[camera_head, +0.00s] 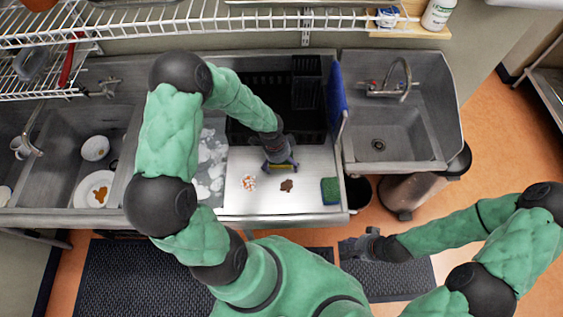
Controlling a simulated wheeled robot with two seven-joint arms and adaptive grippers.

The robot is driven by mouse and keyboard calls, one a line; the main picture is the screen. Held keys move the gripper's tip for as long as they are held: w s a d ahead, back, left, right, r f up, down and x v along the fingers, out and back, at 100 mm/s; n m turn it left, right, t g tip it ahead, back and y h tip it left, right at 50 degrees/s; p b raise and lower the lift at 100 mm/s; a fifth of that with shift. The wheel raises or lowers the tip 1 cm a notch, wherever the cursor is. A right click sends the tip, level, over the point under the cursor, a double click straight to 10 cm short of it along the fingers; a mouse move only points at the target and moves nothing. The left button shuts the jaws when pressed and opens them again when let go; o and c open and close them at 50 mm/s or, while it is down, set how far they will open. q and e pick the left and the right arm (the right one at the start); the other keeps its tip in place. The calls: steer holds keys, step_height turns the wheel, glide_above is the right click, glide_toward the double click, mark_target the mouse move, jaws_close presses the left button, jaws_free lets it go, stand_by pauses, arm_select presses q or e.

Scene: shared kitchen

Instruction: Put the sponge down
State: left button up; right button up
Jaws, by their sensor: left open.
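A green sponge-like block (330,191) with a bluish edge lies at the counter's right end, apart from the gripper. My right gripper (355,248) is away from the counter, low and right over the floor; its fingers are too dark to read.
A patch of red and white bits (248,183) and a brown patch (287,185) lie on the counter. A dark rack (258,98) stands behind, a blue board (336,95) at its right. Sinks flank the counter; dishes (96,148) sit in the left one. A wire shelf (200,22) hangs above.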

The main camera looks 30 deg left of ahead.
arm_select(q)
steer(key=shift+r, duration=0.1)
steer(key=shift+w+r, duration=0.1)
steer(key=shift+r, duration=0.05)
step_height(320, 180, up, 12)
steer(key=a+p, duration=0.1)
steer(key=p, duration=0.2)
steer(key=shift+s+a+r, duration=0.2)
steer(key=shift+s+a, duration=0.1)
steer(key=shift+s, duration=0.15)
steer(key=shift+o, duration=0.3)
